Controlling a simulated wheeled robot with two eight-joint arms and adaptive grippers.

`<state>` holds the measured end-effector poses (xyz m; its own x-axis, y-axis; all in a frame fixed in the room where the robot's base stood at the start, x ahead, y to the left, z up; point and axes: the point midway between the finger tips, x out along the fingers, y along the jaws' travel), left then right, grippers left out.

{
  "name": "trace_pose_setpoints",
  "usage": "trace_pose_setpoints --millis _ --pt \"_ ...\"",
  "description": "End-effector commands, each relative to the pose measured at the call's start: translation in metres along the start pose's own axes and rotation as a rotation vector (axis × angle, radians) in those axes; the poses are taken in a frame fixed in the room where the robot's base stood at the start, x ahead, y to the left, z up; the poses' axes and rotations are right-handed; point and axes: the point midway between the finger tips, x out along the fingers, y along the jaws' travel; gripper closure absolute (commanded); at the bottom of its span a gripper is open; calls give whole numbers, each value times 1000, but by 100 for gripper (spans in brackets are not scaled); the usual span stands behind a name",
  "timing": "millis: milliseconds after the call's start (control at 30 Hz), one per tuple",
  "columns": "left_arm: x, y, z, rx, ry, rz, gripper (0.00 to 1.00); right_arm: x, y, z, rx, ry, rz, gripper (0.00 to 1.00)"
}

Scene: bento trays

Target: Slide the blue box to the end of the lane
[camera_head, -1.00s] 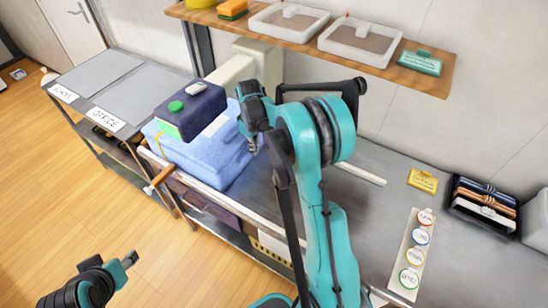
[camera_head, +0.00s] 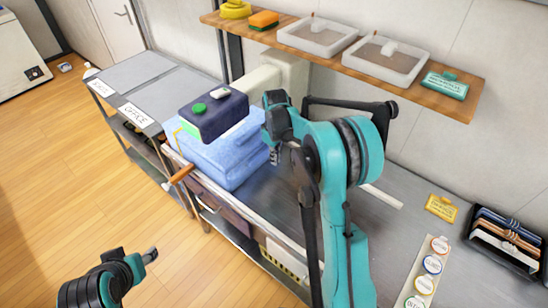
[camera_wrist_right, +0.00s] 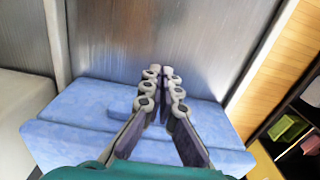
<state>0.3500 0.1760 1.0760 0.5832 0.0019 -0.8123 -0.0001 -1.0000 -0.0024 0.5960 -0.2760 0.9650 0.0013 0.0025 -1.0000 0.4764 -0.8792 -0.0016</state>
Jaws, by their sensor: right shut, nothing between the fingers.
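The blue box (camera_head: 229,150) is large and light blue, and lies on the grey metal counter (camera_head: 275,208) left of centre. It also fills the lower part of the right wrist view (camera_wrist_right: 75,125). My right gripper (camera_head: 274,157) is at the box's right side in the head view. Its fingers (camera_wrist_right: 163,72) are together and empty, over the box in the wrist view; I cannot tell whether they touch it. Part of the box is hidden by the arm and by a dark navy unit. My left gripper (camera_head: 150,255) is low at the left, over the floor, away from the box.
The navy unit (camera_head: 214,121) with green and white buttons overhangs the box. Grey panels labelled OFFICE (camera_head: 136,116) lie beyond, at the left. A wooden handle (camera_head: 181,174) sticks out at the front edge. A shelf (camera_head: 440,100) with trays runs above. Round labelled discs (camera_head: 432,264) sit at the right.

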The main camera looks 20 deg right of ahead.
Motion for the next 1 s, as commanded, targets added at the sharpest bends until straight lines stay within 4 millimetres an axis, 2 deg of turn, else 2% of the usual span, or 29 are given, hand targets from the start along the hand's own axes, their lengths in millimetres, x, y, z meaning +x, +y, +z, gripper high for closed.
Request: trace_pose_setpoints --millis 33,400,567,800,867,1000 --pt "-5 0 -4 0 0 0 53 -14 0 0 0 0 0 100" --pt "-19 0 -14 0 1 0 53 -81 0 0 0 0 0 100" --pt "-21 0 -16 0 0 0 53 -94 0 0 0 0 0 100" --pt "-20 0 -15 0 0 0 53 -97 -2 1 3 3 3 100" --pt "-19 0 -14 0 1 0 53 -100 -6 3 12 12 9 100" --pt "-13 0 -10 0 1 0 53 -116 -29 17 58 63 44 100"
